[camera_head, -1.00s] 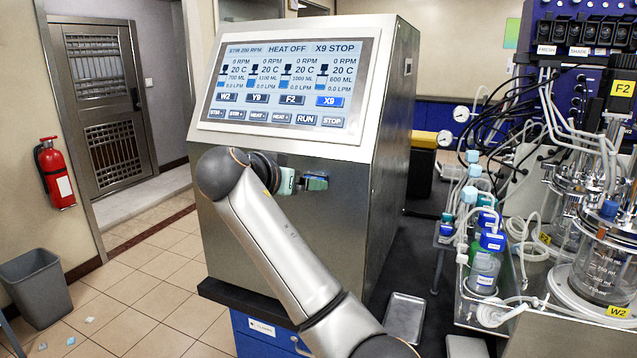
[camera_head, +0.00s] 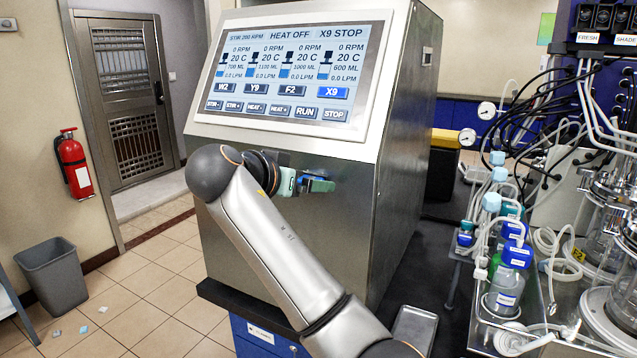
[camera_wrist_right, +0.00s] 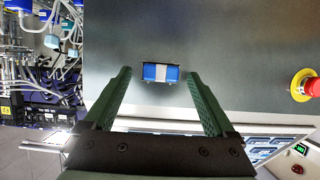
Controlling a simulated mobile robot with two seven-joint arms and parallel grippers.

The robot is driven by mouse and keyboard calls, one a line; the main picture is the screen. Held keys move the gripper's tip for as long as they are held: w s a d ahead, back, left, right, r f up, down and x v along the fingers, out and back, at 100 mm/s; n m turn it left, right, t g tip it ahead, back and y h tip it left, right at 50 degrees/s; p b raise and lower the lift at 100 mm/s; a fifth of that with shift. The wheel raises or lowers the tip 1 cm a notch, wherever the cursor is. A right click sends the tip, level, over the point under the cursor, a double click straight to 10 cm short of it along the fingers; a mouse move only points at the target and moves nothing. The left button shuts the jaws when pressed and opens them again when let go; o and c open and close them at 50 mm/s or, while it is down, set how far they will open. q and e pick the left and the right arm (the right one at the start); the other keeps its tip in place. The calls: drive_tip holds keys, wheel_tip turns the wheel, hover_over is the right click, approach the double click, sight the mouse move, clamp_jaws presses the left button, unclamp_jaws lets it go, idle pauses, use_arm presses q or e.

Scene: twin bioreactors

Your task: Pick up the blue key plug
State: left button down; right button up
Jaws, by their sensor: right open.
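The blue key plug (camera_wrist_right: 160,72) is a small blue block with a pale grey middle band, seated on the dark metal face of the control cabinet in the right wrist view. My right gripper (camera_wrist_right: 158,80) is open, with one green finger on each side of the plug and visible gaps between. I cannot tell how far the fingertips are from the face. In the head view my right gripper (camera_head: 306,184) is at the cabinet's front below the screen, and the plug cannot be made out clearly there. My left gripper is not in view.
The control cabinet (camera_head: 285,235) has a lit screen (camera_head: 289,72) above my gripper. A red emergency button (camera_wrist_right: 309,86) is at the right in the wrist view. Tubing, bottles (camera_head: 506,291) and glass vessels crowd the right side. A grey bin (camera_head: 52,275) stands on the floor.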

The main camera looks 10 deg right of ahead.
idle(0.3)
drive_tip(key=shift+c, duration=0.5)
clamp_jaws()
